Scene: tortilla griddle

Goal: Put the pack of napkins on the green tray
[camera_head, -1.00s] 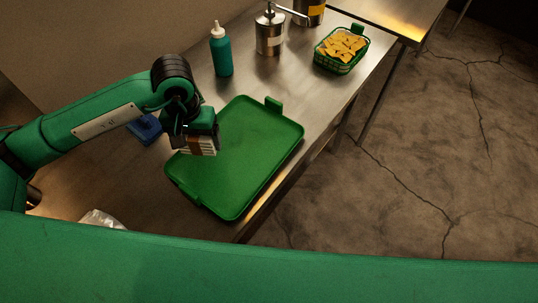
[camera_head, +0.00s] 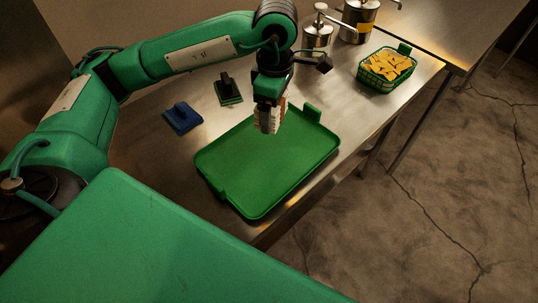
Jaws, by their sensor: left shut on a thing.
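The green tray (camera_head: 265,175) lies flat on the steel counter, with a handle at each end. My left gripper (camera_head: 270,110) points down over the tray's far edge and is shut on the pack of napkins (camera_head: 268,122). The pack is a small whitish and brown block, mostly covered by the fingers. I cannot tell whether the pack touches the tray or hangs just above it. My right gripper does not show.
A blue scrubber (camera_head: 183,118) and a dark green one (camera_head: 228,92) lie left of the tray. A green basket of tortilla chips (camera_head: 386,70) and metal pump dispensers (camera_head: 357,20) stand farther back. Most of the tray is bare.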

